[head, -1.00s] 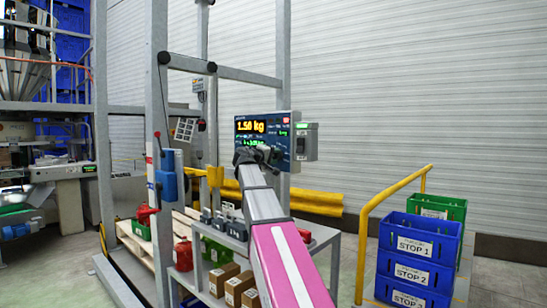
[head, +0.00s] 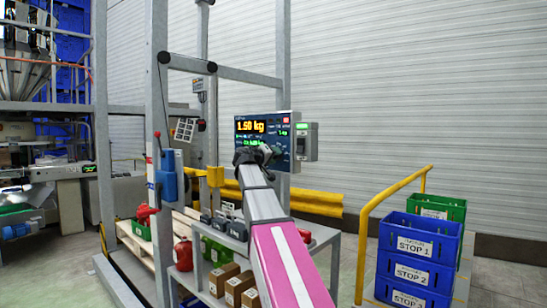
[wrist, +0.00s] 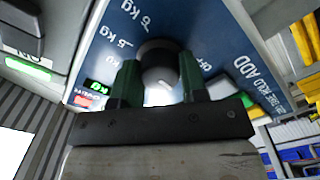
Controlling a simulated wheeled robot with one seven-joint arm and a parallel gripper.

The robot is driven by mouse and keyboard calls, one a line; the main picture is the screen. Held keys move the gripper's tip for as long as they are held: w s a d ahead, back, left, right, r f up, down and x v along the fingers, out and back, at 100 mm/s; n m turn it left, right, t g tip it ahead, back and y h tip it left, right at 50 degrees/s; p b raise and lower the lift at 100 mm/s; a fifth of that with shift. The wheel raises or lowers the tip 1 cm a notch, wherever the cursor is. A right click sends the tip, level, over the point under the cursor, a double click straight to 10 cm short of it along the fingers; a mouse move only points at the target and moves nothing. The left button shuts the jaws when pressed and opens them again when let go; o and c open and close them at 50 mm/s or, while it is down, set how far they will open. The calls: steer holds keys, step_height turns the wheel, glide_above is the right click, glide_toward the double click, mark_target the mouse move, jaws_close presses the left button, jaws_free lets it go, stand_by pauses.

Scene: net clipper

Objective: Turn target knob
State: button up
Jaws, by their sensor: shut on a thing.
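The target knob (wrist: 158,62) is a dark, round knob with a grey face and a pale pointer mark, on a blue panel (wrist: 215,40) with kg markings around it. My gripper (wrist: 159,84) has its two green fingers on either side of the knob, shut on it. In the head view the blue control panel (head: 277,128) shows a yellow reading of 1.50 kg above smaller green text. My gripper (head: 257,153) reaches the panel's lower part there and hides the knob.
A grey switch box (head: 306,142) adjoins the panel's right side. A grey post stands behind the panel, and a shelf cart (head: 325,235) with boxes and cans is below. A yellow rail (head: 362,240) and blue crates (head: 416,247) stand to the right.

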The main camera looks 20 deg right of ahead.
steer(key=shift+w+d+r, duration=0.1)
steer(key=shift+w+d, duration=0.05)
steer(key=o, duration=0.9)
steer(key=shift+d, duration=0.1)
steer(key=v, duration=1.1)
